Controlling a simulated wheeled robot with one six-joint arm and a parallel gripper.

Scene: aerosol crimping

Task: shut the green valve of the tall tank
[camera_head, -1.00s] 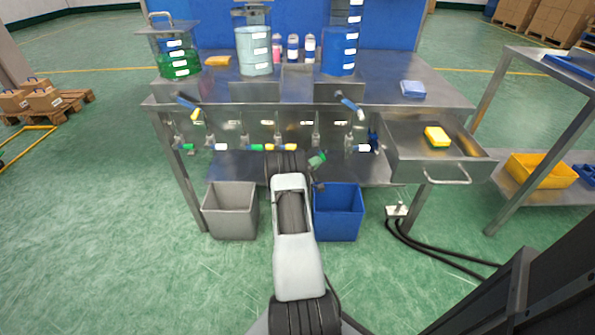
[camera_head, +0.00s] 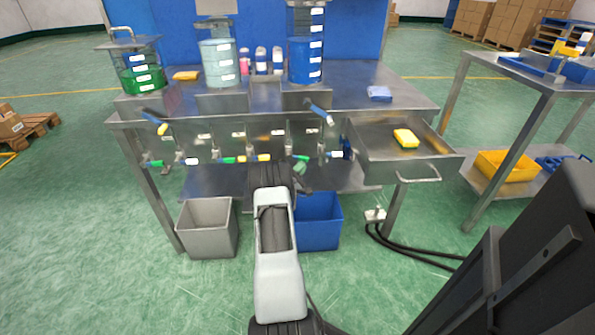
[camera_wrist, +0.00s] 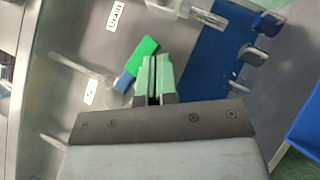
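The tall tank (camera_head: 305,55) with blue liquid stands at the right of the tank row on the steel bench. A green valve handle (camera_wrist: 141,57) with a blue end (camera_wrist: 124,82) shows in the wrist view, slanted, just left of my fingertips. My gripper (camera_wrist: 154,80) has green finger pads close together with only a narrow slit between them; I see nothing held. The handle lies beside the left finger; I cannot tell whether they touch. In the head view my gripper (camera_head: 299,168) is small under the bench front, below the tall tank, and its arm hides part of that area.
A row of other valves, with a green (camera_head: 228,160) and a yellow handle (camera_head: 263,157), runs left. An open drawer (camera_head: 440,163) with a sponge (camera_head: 406,138) juts out at right. Grey (camera_head: 207,230) and blue bins (camera_head: 318,225) stand below.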

